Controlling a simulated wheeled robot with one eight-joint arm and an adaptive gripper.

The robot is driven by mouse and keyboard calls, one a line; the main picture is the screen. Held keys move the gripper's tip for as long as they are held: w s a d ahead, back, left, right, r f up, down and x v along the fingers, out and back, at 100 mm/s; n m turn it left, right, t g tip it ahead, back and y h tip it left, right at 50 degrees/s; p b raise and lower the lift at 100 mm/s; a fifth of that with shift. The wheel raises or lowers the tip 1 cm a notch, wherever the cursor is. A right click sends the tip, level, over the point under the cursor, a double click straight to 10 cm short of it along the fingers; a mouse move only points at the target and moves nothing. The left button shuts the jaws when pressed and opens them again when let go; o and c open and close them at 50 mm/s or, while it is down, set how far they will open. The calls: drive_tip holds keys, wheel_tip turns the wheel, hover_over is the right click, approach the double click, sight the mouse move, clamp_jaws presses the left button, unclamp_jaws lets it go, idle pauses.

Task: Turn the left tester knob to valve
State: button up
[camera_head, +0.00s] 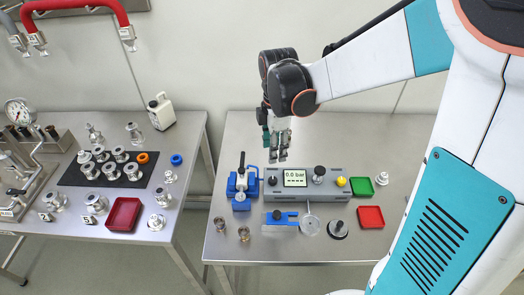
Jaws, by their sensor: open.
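The tester is a grey box (306,195) on the right-hand table, with a lit display (295,178) reading "0.0 bar". Its left knob (272,181) is small and dark, at the left end of the top, left of the display. Which way this knob points is too small to tell. A larger dark knob (319,171) stands right of the display, and a yellow knob (341,182) sits at the right end. My gripper (278,157) is open and empty, fingers pointing down, above and behind the left part of the tester, apart from the left knob.
A blue fixture (241,188) stands close to the tester's left. A blue plate (281,218), a clear disc (310,226) and a dark round piece (338,229) lie in front. Green (361,187) and red (371,216) trays are right. The left table (180,212) holds several metal fittings.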

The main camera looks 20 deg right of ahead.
sight(273, 179)
wheel_tip(273, 179, down, 13)
drive_tip(key=b, duration=0.3)
drive_tip(key=shift+f, duration=0.2)
clamp_jaws()
